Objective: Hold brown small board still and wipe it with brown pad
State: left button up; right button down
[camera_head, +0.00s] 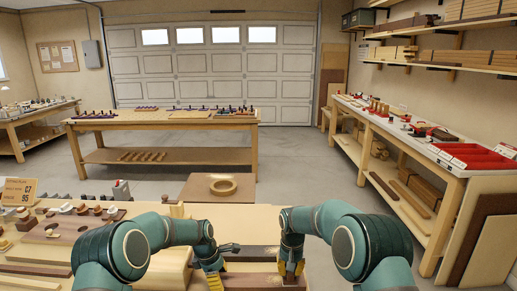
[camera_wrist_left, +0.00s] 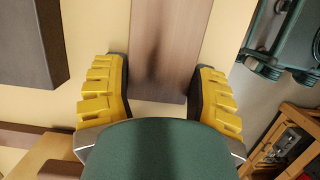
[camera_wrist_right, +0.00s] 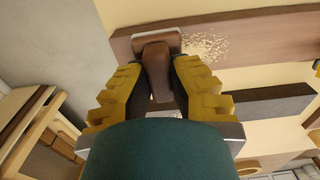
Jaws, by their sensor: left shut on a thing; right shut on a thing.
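The brown small board (camera_head: 250,282) lies at the near edge of the bench. It also shows in the left wrist view (camera_wrist_left: 165,40) and the right wrist view (camera_wrist_right: 270,38). My left gripper (camera_head: 212,277) is shut on the board's left end, a finger along each long side (camera_wrist_left: 158,88). My right gripper (camera_head: 290,270) is shut on the brown pad (camera_wrist_right: 156,68), held by its handle. The pad is over the board's other end, and its underside contact is hidden. A patch of pale specks (camera_wrist_right: 205,48) lies on the board beside the pad.
A dark bar (camera_head: 258,253) lies behind the board, parallel to it and close. A wooden ring (camera_head: 223,186) rests on a brown panel past the bench's far edge. Several small blocks and a price sign (camera_head: 18,192) stand at the left. Bare bench top shows between.

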jog(key=shift+a, duration=0.15)
jog(key=shift+a+f, duration=0.2)
jog(key=shift+a, duration=1.15)
jog(key=shift+a+r, duration=0.1)
jog(key=shift+a, duration=2.8)
jog(key=shift+d, duration=4.45)
jog(key=shift+d, duration=0.15)
